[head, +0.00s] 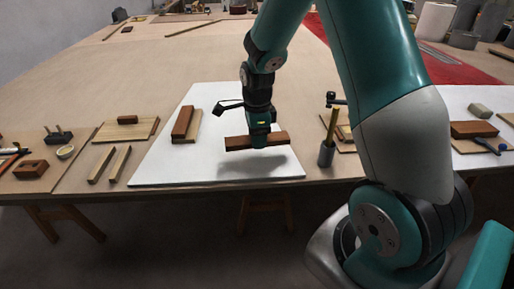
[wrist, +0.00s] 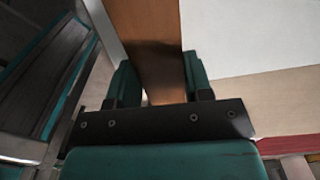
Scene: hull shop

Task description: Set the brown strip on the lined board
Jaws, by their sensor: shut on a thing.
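A brown strip (head: 278,138) is held level above the white board (head: 220,97), with a shadow under it. My gripper (head: 259,141) is shut on it near its middle, pointing down. In the wrist view the strip (wrist: 147,28) runs between the two green fingers of my gripper (wrist: 158,82). The white board (wrist: 250,35) shows to the right of the strip there. I see no clear lines on the white board at this size, and cannot tell which board is the lined one.
A brown block (head: 182,121) lies on a wooden piece on the white board's left part. A grey cup (head: 326,155) with a stick stands right of the strip. A pale wooden board (head: 125,132) bearing a small block and two sticks (head: 108,164) lie left. The white board's front middle is clear.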

